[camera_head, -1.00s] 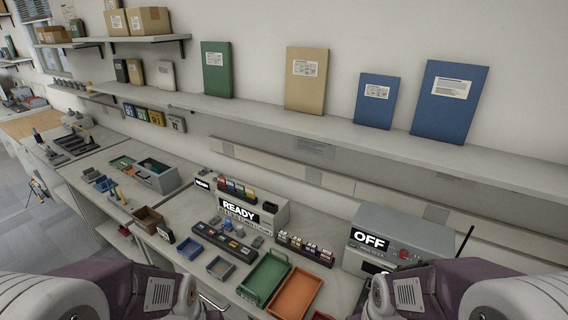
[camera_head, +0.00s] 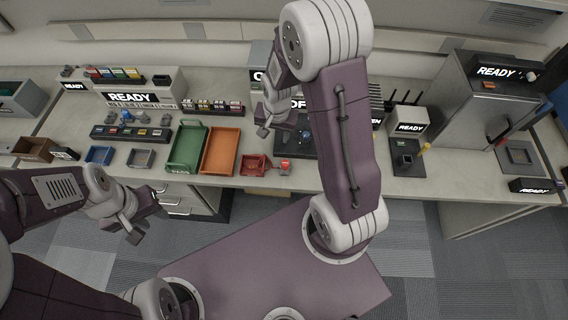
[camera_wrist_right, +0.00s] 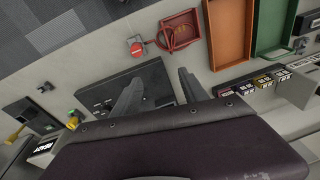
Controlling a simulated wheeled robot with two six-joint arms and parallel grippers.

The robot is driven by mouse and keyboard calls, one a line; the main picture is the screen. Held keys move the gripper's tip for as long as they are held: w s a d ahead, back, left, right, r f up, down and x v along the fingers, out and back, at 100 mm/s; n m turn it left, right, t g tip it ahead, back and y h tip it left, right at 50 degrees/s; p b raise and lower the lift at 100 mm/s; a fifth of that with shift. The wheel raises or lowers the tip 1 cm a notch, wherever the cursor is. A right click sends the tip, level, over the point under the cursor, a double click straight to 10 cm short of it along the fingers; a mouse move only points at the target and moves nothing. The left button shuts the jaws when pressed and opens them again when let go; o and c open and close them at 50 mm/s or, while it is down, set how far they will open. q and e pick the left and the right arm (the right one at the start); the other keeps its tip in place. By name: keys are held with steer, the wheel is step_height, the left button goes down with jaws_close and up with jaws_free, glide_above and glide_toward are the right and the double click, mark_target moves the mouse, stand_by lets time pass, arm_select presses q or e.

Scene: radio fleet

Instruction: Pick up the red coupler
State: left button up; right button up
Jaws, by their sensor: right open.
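A small red piece with a grey body, which looks like the red coupler (camera_head: 285,167), lies at the front of the counter, just right of a red tray (camera_head: 252,166). The right wrist view shows the coupler (camera_wrist_right: 137,49) and the tray (camera_wrist_right: 178,31) beyond my fingertips. My right gripper (camera_head: 272,124) is over the counter, behind and above the coupler and apart from it. Its two fingers (camera_wrist_right: 158,90) are spread with nothing between them. My left gripper (camera_head: 140,220) hangs in front of the counter edge, away from the coupler; its jaw gap is unclear.
A green tray (camera_head: 187,148) and an orange tray (camera_head: 219,150) stand left of the red tray. A dark device (camera_head: 305,145) lies partly hidden behind my right arm. A small black box (camera_head: 408,158) is further right. Some bare counter shows at the front edge.

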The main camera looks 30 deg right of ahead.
steer(key=g, duration=0.2)
glide_above(285, 163)
steer(key=shift+m, duration=0.4)
steer(key=f, duration=0.4)
steer(key=w+f, duration=0.1)
steer(key=f, duration=0.1)
steer(key=shift+d+p, duration=0.2)
steer(key=shift+p, duration=0.15)
steer(key=shift+s+d, duration=0.1)
steer(key=shift+s, duration=0.1)
steer(key=shift+s+f, duration=0.15)
steer(key=shift+f, duration=0.15)
step_height(285, 163, down, 3)
steer(key=shift+r+p, duration=0.2)
steer(key=shift+p, duration=0.1)
steer(key=shift+w+f, duration=0.2)
steer(key=shift+f, duration=0.25)
steer(key=shift+s+f, duration=0.2)
steer(key=shift+f, duration=0.15)
steer(key=f, duration=0.2)
steer(key=f+p, duration=0.1)
steer(key=shift+s+a+f, duration=0.2)
steer(key=shift+a+f, duration=0.1)
steer(key=shift+f, duration=0.1)
steer(key=shift+w+f, duration=0.1)
steer(key=shift+f, duration=0.25)
jaws_close()
